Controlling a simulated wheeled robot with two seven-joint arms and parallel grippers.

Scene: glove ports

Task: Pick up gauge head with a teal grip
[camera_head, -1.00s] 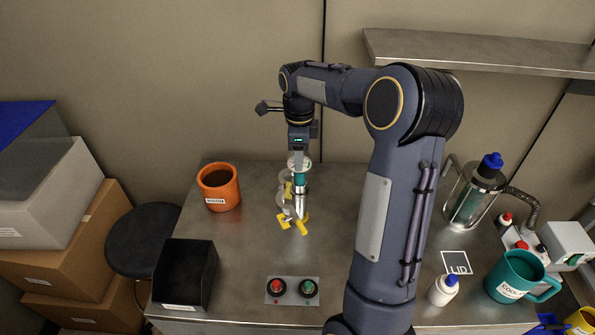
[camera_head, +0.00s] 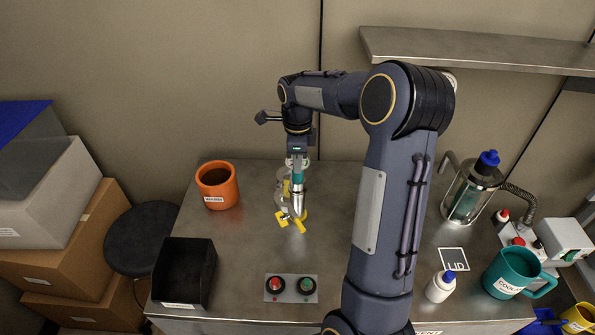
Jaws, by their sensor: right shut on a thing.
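The gauge head (camera_head: 299,199) has a teal grip (camera_head: 298,177) and a silver lower body, and hangs upright over the middle of the bench. My right gripper (camera_head: 297,166) is shut on its upper end, around the top of the teal grip. A grey stand (camera_head: 281,190) with yellow parts is just behind and left of the gauge head. Yellow feet show at its base. I cannot tell whether the gauge head touches the stand. My left gripper is not in view.
An orange mug (camera_head: 216,187) and a black bin (camera_head: 184,274) stand on the left. A button panel (camera_head: 291,288) lies in front. A white bottle (camera_head: 440,287), a teal jug (camera_head: 511,274) and a clear canister (camera_head: 470,195) stand right. A shelf (camera_head: 480,47) hangs above.

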